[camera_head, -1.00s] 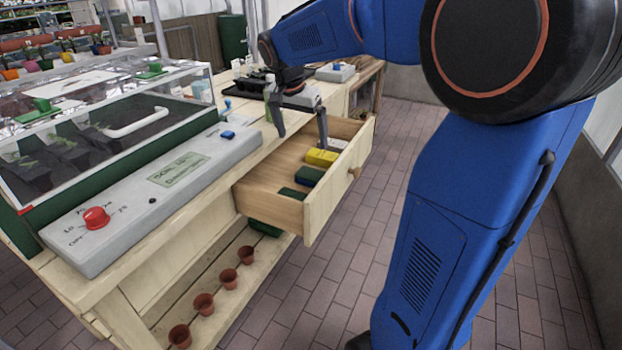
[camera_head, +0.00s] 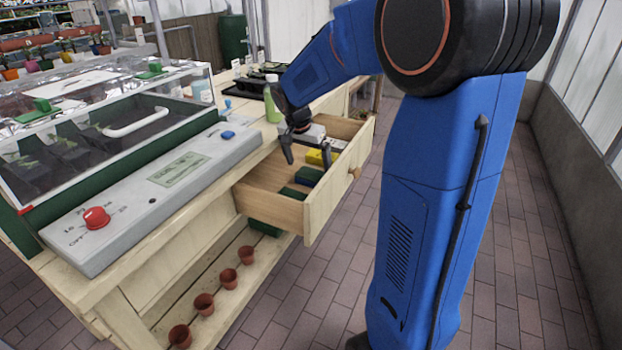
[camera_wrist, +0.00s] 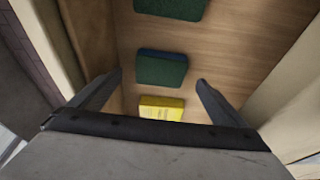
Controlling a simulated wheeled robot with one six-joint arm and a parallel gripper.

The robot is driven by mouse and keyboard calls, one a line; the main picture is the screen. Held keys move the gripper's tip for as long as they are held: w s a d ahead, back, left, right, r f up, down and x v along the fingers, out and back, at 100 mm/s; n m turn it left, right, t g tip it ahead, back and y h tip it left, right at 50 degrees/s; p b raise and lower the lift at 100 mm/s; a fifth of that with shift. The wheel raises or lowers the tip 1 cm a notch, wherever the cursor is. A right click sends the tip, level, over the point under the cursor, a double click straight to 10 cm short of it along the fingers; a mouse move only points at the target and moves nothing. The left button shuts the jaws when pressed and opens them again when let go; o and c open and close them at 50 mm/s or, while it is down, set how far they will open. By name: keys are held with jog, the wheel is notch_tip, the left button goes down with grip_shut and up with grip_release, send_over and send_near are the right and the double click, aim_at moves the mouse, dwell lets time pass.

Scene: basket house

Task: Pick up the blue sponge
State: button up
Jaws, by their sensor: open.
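The blue sponge (camera_head: 308,176) lies in the open drawer, with a dark green top and a blue side. In the wrist view it (camera_wrist: 160,70) lies near the middle, ahead between the two fingers, its blue edge showing along the far side. My gripper (camera_head: 309,160) is open and empty above the drawer. In the wrist view my gripper (camera_wrist: 160,78) has one finger on each side of the sponge's line, and neither finger appears to touch it.
The drawer (camera_head: 270,205) also holds a yellow sponge (camera_wrist: 162,108) and another dark green-topped one (camera_head: 294,192). The drawer walls (camera_wrist: 290,90) rise on both sides of my fingers. A green bottle (camera_head: 272,104) stands on the bench beside my arm.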

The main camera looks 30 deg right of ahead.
aim_at(311, 174)
jog(key=shift+x, duration=2.6)
jog(key=shift+w+r, duration=0.1)
jog(key=c, duration=1.1)
